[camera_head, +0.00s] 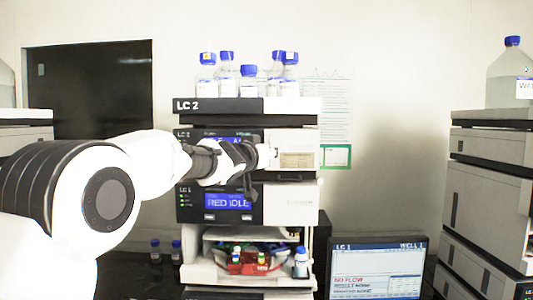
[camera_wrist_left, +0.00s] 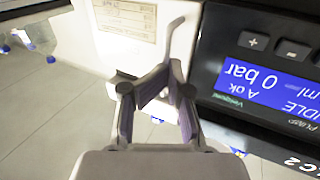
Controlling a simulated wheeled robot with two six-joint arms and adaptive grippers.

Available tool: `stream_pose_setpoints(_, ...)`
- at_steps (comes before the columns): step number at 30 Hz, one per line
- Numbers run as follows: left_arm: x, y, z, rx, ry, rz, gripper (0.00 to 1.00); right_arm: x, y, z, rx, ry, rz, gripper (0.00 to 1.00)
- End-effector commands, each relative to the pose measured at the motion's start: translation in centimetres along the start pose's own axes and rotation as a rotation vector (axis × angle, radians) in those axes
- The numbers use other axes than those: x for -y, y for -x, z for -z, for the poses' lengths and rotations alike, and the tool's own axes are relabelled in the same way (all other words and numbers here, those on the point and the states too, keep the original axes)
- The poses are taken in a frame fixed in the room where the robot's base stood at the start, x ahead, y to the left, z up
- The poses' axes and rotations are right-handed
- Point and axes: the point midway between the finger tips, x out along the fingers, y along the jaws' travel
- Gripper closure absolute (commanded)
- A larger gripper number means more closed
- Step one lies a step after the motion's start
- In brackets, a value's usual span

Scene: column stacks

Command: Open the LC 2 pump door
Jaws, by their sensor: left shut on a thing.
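The LC 2 stack stands in the middle of the head view. Its pump module shows a blue display (camera_wrist_left: 262,88), reading "0 bar" and IDLE upside down in the left wrist view. The pump door (camera_head: 298,159) is the pale front panel with a printed label, right of the display; it also shows in the left wrist view (camera_wrist_left: 125,45). A thin, pale door handle (camera_wrist_left: 172,38) runs along its display-side edge. My left gripper (camera_head: 263,157) is at this edge, shut on the handle; the fingers hide the grip point. I cannot tell whether the door is ajar. My right gripper is not in view.
Blue-capped bottles (camera_head: 248,78) stand on top of the stack. A module reading "RED IDLE" (camera_head: 228,202) sits below the pump, above an open bay with vials. A monitor (camera_head: 376,270) stands at lower right; another instrument stack (camera_head: 488,190) is at far right.

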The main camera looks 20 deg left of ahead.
Motion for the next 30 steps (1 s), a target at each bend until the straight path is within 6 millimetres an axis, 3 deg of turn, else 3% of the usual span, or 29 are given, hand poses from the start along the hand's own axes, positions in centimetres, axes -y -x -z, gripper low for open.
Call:
stream_pose_setpoints(29, -0.32, -0.12, -0.35, 0.004, -0.004, -0.005, 1.0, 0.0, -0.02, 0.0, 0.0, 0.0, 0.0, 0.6)
stream_pose_setpoints(30, -0.32, -0.12, -0.35, 0.004, -0.004, -0.005, 0.83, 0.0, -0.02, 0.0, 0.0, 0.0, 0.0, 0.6)
